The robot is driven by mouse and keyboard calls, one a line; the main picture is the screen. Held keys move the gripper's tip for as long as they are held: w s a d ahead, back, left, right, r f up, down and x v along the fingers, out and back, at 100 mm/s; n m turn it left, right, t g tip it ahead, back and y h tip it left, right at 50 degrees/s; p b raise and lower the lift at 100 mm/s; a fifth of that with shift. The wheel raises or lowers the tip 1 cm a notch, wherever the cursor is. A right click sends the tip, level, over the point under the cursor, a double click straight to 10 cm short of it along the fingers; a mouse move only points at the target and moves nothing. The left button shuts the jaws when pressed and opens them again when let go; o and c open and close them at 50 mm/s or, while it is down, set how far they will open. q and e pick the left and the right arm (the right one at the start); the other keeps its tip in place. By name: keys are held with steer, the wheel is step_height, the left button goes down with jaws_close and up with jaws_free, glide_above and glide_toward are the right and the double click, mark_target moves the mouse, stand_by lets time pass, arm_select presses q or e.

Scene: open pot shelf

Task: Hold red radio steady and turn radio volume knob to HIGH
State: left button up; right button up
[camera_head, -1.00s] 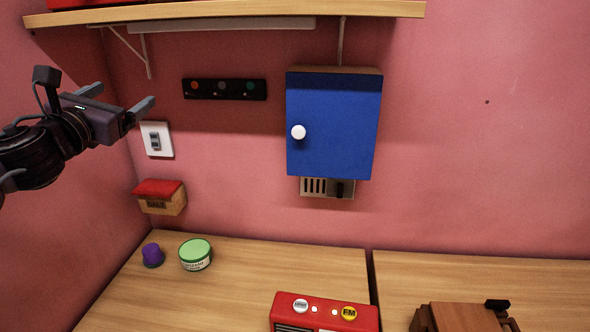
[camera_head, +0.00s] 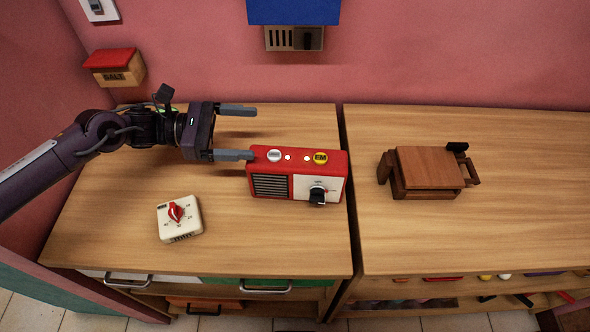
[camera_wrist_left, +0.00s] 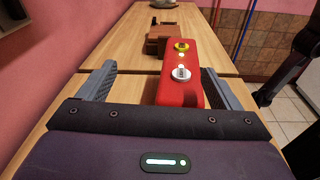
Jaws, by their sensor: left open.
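The red radio (camera_head: 270,169) stands on the left wooden worktop, its front with a dark grille facing me. Its black volume knob (camera_head: 317,196) sits on the white panel at the front right; I cannot read the setting. Two round buttons, one silver and one yellow, are on top. My left gripper (camera_head: 253,132) is open and empty at the radio's left end. Its nearer finger overlaps the radio's upper left corner in the head view; I cannot tell whether they touch. In the left wrist view the radio (camera_wrist_left: 180,90) shows between the fingers, closer to the right one.
A white timer with a red dial (camera_head: 179,218) lies in front of the radio, to the left. A brown wooden object (camera_head: 430,168) is on the right worktop. A salt box (camera_head: 115,68) hangs on the pink wall. Bare wood lies in front of the radio.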

mark_target(247, 173)
arm_select(q)
steer(key=shift+g+y, duration=0.4)
steer(key=shift+y, duration=0.5)
steer(key=s+f, duration=0.1)
steer(key=f, duration=0.1)
steer(key=s+f, duration=0.1)
steer(key=f, duration=0.2)
steer(key=s+f, duration=0.1)
steer(key=f, duration=0.2)
steer(key=shift+d+f, duration=0.2)
steer(key=shift+f, duration=0.35)
steer(key=x, duration=1)
steer(key=c, duration=0.9)
steer(key=o, duration=0.8)
